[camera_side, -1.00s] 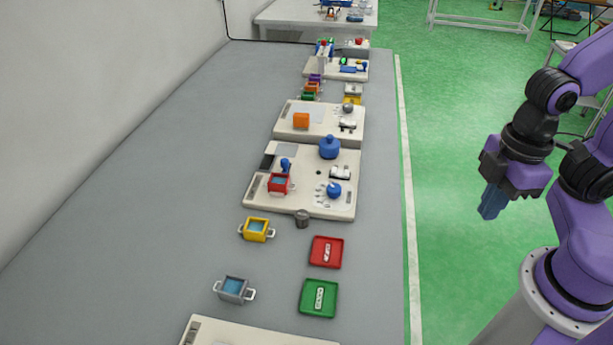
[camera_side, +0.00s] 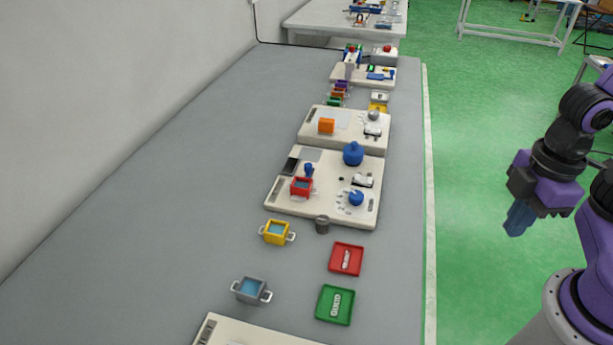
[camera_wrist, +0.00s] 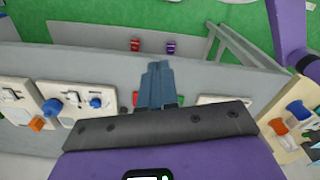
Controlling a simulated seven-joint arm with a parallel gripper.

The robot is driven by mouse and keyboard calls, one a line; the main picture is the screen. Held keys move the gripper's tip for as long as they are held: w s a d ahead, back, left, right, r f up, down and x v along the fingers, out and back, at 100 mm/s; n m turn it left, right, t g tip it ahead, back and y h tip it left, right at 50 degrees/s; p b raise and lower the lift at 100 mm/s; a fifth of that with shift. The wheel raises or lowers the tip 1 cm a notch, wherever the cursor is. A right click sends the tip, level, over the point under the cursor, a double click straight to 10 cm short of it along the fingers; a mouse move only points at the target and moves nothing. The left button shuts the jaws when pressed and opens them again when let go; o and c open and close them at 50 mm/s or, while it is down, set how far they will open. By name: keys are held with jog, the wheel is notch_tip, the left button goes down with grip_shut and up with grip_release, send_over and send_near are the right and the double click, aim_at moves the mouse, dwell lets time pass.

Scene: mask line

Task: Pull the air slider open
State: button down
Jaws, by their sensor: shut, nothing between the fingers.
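My gripper (camera_side: 517,219) hangs over the green floor to the right of the long bench, apart from everything on it. Its blue fingers point down, shut and empty; they also show in the wrist view (camera_wrist: 160,84). I cannot tell for sure which part is the air slider. A small white and dark fitting (camera_side: 363,181) sits on the nearer cream board (camera_side: 325,212), by a blue knob (camera_side: 356,198). A similar fitting (camera_side: 373,131) sits on the board behind (camera_side: 345,145).
On the grey bench (camera_side: 170,220) are a red tray (camera_side: 358,270), a green tray (camera_side: 323,311), a yellow pot (camera_side: 275,239) and a grey pot (camera_side: 248,298). A blue round vessel (camera_side: 353,156) stands on the nearer board. The bench's left side is clear.

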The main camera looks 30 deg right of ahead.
jog(key=c, duration=1.4)
grip_release()
jog(key=o, duration=0.4)
jog(key=w+a+m, duration=0.1)
jog(key=w, duration=0.2)
jog(key=w+a+m, duration=0.1)
jog(key=w+a, duration=0.1)
jog(key=w+a+r+m, duration=0.1)
jog(key=w+a, duration=0.1)
jog(key=w, duration=0.1)
jog(key=shift+w+a+r+t, duration=0.1)
jog(key=shift+w+a+t, duration=0.15)
jog(key=shift+w+t, duration=0.15)
jog(key=m+t, duration=0.3)
jog(key=m, duration=0.7)
send_over(309, 164)
jog(key=s, duration=0.7)
jog(key=shift+t, duration=0.3)
jog(key=x, duration=1.8)
jog(key=shift+s+d, duration=0.15)
jog(key=shift+s, duration=0.15)
grip_shut()
